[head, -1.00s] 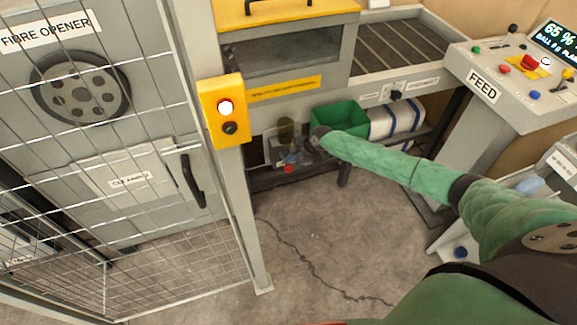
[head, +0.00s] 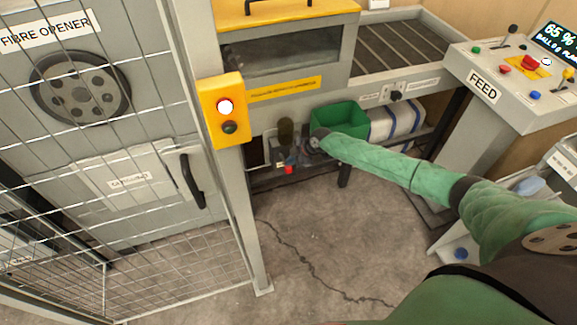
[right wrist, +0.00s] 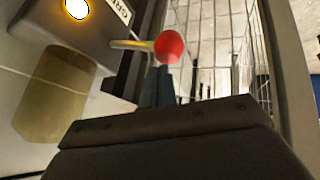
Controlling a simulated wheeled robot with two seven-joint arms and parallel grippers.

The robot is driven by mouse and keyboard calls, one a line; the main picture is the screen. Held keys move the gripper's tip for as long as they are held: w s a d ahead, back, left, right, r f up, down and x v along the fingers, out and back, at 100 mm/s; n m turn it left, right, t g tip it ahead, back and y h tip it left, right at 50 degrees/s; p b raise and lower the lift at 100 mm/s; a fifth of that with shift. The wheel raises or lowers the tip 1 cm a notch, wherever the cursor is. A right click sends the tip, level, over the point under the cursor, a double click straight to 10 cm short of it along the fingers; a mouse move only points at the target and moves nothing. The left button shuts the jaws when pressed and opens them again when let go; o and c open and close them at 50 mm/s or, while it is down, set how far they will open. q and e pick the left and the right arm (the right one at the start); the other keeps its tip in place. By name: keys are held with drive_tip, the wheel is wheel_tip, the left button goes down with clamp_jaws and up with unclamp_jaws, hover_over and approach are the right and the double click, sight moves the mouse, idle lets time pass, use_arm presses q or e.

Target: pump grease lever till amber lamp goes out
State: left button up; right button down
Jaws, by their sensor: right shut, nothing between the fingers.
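The grease lever is a thin rod with a round red knob (right wrist: 168,46); in the head view the knob (head: 288,170) is a small red spot low under the machine. The grease unit's amber lamp (right wrist: 77,8) glows bright at the top of the right wrist view. A brownish grease reservoir (right wrist: 50,95) is beside it and also shows in the head view (head: 286,131). My right gripper (right wrist: 162,85) is shut and empty, its fingertips close to the knob; contact cannot be told. In the head view it is small and partly hidden by my wrist. My left gripper is not in view.
A grey post with a yellow switch box (head: 224,112) and a wire mesh guard (head: 180,260) stand left. The floor in front is clear.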

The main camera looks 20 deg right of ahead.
sight(292, 169)
drive_tip(key=shift+s+f+b, duration=0.2)
drive_tip(key=shift+f+b, duration=0.4)
drive_tip(key=shift+f, duration=0.2)
drive_tip(key=shift+s+f+b, duration=0.2)
drive_tip(key=shift+f+b, duration=0.4)
drive_tip(key=shift+f, duration=0.15)
drive_tip(key=shift+s+f+b, duration=0.2)
drive_tip(key=shift+f+b, duration=0.4)
drive_tip(key=shift+f, duration=0.2)
idle(2.6)
drive_tip(key=shift+r, duration=0.1)
idle(0.5)
drive_tip(key=shift+w+r+p, duration=0.25)
drive_tip(key=shift+r, duration=0.75)
drive_tip(key=shift+w+r+p, duration=0.25)
drive_tip(key=shift+w+r, duration=0.05)
drive_tip(key=shift+r, duration=0.7)
drive_tip(key=shift+w+r+p, duration=0.25)
drive_tip(key=shift+r, duration=0.75)
drive_tip(key=shift+w+r+p, duration=0.2)
drive_tip(key=shift+r+p, duration=0.05)
drive_tip(key=shift+r, duration=0.55)
drive_tip(key=shift+w+r+p, duration=0.2)
drive_tip(key=shift+w+r, duration=0.05)
drive_tip(key=shift+r, duration=0.55)
drive_tip(key=shift+w+r+p, duration=0.2)
drive_tip(key=shift+r+p, duration=0.05)
drive_tip(key=shift+r, duration=0.55)
